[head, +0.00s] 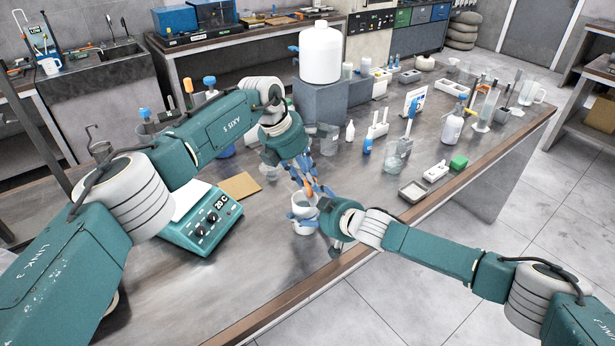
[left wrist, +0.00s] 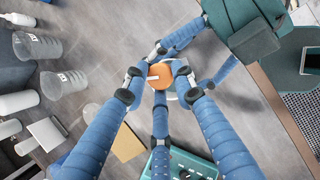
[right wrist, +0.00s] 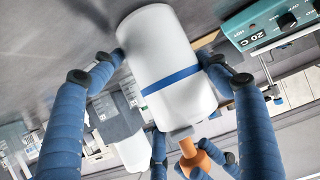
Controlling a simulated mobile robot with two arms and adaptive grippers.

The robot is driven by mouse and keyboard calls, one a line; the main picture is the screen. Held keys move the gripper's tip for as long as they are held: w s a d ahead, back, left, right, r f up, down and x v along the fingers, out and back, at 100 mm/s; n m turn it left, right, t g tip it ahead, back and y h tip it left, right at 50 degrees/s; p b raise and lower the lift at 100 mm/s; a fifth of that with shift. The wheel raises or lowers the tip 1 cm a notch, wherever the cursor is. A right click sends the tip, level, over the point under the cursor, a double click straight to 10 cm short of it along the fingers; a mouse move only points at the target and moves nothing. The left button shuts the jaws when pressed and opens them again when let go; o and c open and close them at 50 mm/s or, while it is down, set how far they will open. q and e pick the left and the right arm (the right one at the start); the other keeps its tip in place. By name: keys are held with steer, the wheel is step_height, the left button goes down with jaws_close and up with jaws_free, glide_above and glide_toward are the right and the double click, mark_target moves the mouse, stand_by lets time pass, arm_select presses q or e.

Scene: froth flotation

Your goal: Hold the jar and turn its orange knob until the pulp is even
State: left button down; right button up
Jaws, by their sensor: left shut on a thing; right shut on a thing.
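The jar (head: 303,211) is white with a blue band and stands near the front edge of the bench. My right gripper (head: 305,219) is shut around its body; the right wrist view shows its blue fingers on both sides of the jar (right wrist: 165,50). The orange knob (left wrist: 160,75) is at the jar's top and carries a small white mark. My left gripper (left wrist: 160,82) comes from above and is shut on the knob, with its dark fingertips around it. In the head view, the fingers partly cover the knob (head: 309,185). The pulp inside cannot be seen.
A teal device (head: 203,228) reading 20 C stands left of the jar, with a brown board (head: 239,186) behind it. A white carboy (head: 320,54) sits on a grey block. Beakers, bottles and a tray (head: 413,191) stand to the right. The bench front near the jar is clear.

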arm_select(q)
steer(key=shift+d+r+m, duration=0.2)
steer(key=shift+d+m, duration=0.05)
steer(key=shift+m, duration=0.25)
steer(key=shift+d+h, duration=0.1)
steer(key=shift+h, duration=0.2)
steer(key=c, duration=1.4)
jaws_free()
steer(key=shift+a, duration=0.2)
steer(key=shift+a+r, duration=0.1)
steer(key=v, duration=1.1)
steer(key=shift+r, duration=0.4)
